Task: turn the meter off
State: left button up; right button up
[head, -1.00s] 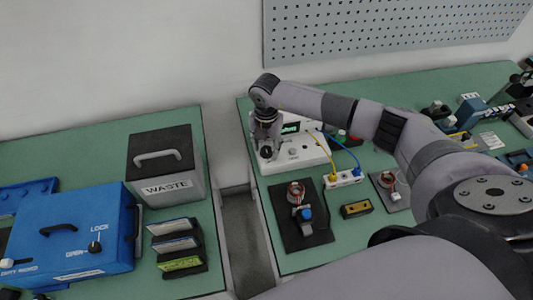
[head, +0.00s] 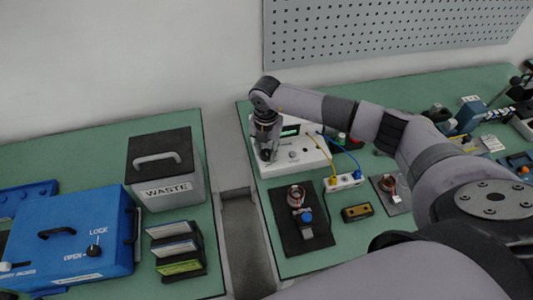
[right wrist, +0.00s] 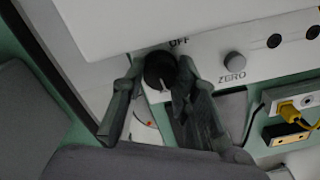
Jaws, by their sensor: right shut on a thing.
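The meter (head: 302,158) is a white box with a dark display (head: 290,131) on the green bench. My right gripper (head: 268,156) is at the left of its front panel. In the right wrist view, the meter's black round knob (right wrist: 160,70) sits under the printed word OFF. My right gripper (right wrist: 158,88) has one finger on each side of the knob and is shut on it. The knob's exact pointer direction is hard to tell. My left gripper is not in view.
A ZERO button (right wrist: 234,64) and dark sockets are right of the knob. Yellow and blue leads run to a white terminal block (head: 344,181). A dark fixture (head: 310,237) with a coil stands in front. A waste bin (head: 178,192) and blue box (head: 70,245) are on the left bench.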

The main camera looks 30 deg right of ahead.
aim_at(266, 152)
jog(key=n+b, duration=0.3)
jog(key=n, duration=0.3)
jog(key=shift+f, duration=0.2)
jog(key=n+b, duration=0.2)
jog(key=n, duration=0.2)
jog(key=shift+n, duration=0.4)
jog(key=shift+r+n+b, duration=0.15)
jog(key=shift+n+b, duration=0.25)
jog(key=shift+n, duration=0.4)
jog(key=o, duration=0.8)
jog(key=shift+o, duration=0.2)
notch_tip(266, 152, up, 6)
jog(key=p, duration=0.3)
jog(key=shift+r+p, duration=0.15)
jog(key=shift+p, duration=0.25)
